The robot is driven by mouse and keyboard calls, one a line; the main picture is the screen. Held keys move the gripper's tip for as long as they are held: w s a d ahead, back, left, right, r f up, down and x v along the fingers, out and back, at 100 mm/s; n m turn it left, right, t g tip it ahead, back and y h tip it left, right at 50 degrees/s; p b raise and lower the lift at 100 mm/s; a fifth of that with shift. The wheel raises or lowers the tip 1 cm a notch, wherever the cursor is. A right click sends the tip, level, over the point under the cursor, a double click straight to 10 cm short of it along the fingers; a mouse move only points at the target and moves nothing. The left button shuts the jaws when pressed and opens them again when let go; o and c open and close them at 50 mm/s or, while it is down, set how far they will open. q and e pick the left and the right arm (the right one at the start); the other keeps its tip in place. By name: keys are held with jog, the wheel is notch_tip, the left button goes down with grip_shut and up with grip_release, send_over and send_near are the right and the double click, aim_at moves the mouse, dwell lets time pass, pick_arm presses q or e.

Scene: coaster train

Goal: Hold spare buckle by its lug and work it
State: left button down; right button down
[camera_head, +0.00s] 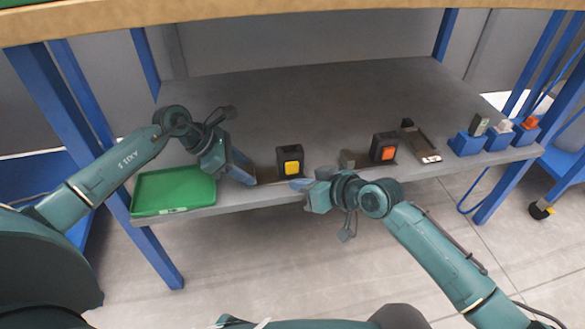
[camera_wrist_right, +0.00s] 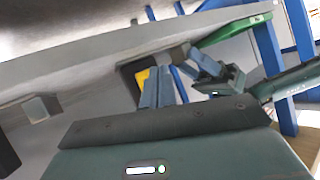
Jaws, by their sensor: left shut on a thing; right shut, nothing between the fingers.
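A black buckle with a yellow button (camera_head: 289,161) sits near the front edge of the grey shelf, with a flat brown lug (camera_head: 266,174) on its left. My left gripper (camera_head: 246,176) is shut on the lug's left end. My right gripper (camera_head: 297,185) is shut and empty, its tips just in front of the buckle, near the yellow button. In the right wrist view, the shut fingers (camera_wrist_right: 158,84) partly hide the buckle, and a yellow patch (camera_wrist_right: 142,77) shows beside them. Whether the tips touch the button I cannot tell.
A green tray (camera_head: 172,190) lies left on the shelf (camera_head: 330,88). A second black buckle with an orange button (camera_head: 384,147) stands to the right, by a dark metal strip (camera_head: 424,146). Several blue blocks (camera_head: 467,144) with coloured tops stand at the right end. The shelf's back is clear.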

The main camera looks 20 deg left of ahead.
aim_at(287, 173)
pick_arm(q)
jog(key=shift+f, duration=0.1)
pick_arm(e)
jog(key=shift+w+a, duration=0.4)
jog(key=shift+w, duration=0.3)
jog(key=shift+w+a, duration=0.1)
dwell(1.4)
jog(key=shift+w+a, duration=0.15)
jog(key=shift+w, duration=0.1)
jog(key=shift+w+a, duration=0.25)
jog(key=shift+w, duration=0.15)
dwell(0.8)
jog(key=shift+s+d, duration=0.5)
jog(key=shift+s, duration=0.3)
jog(key=s+d, duration=0.1)
jog(key=s, duration=0.2)
jog(key=s+d, duration=0.1)
jog(key=shift+s+d, duration=0.15)
jog(key=shift+d, duration=0.15)
